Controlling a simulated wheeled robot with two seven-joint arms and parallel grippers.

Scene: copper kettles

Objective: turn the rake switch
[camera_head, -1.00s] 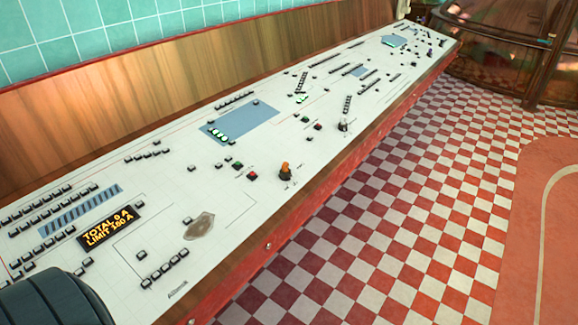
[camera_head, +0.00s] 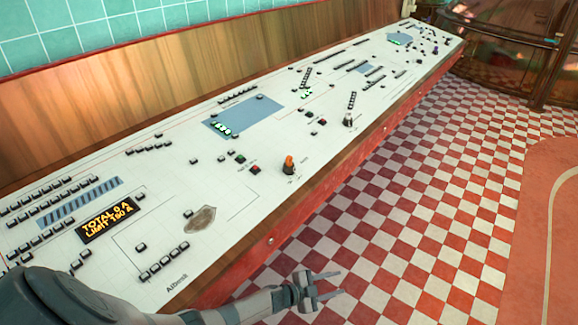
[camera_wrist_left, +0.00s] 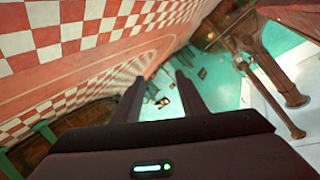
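Two rotary switches stand near the front edge of the white control panel (camera_head: 240,185): an orange-topped one (camera_head: 289,164) and a grey one (camera_head: 349,120) farther right. The small labels are not readable, so I cannot tell which is the rake switch. My left gripper (camera_head: 338,283) is in front of the panel, over the checkered floor, below and right of the orange-topped switch and apart from it. Its two fingers are spread and empty. In the left wrist view the open fingers (camera_wrist_left: 159,78) show with nothing between them. My right gripper is not in view.
The panel's wooden front edge and red side (camera_head: 270,241) lie between my left gripper and the switches. A lit display (camera_head: 107,221) and many small black buttons cover the panel. A copper vessel (camera_head: 510,50) stands at the far right. The checkered floor (camera_head: 430,210) is clear.

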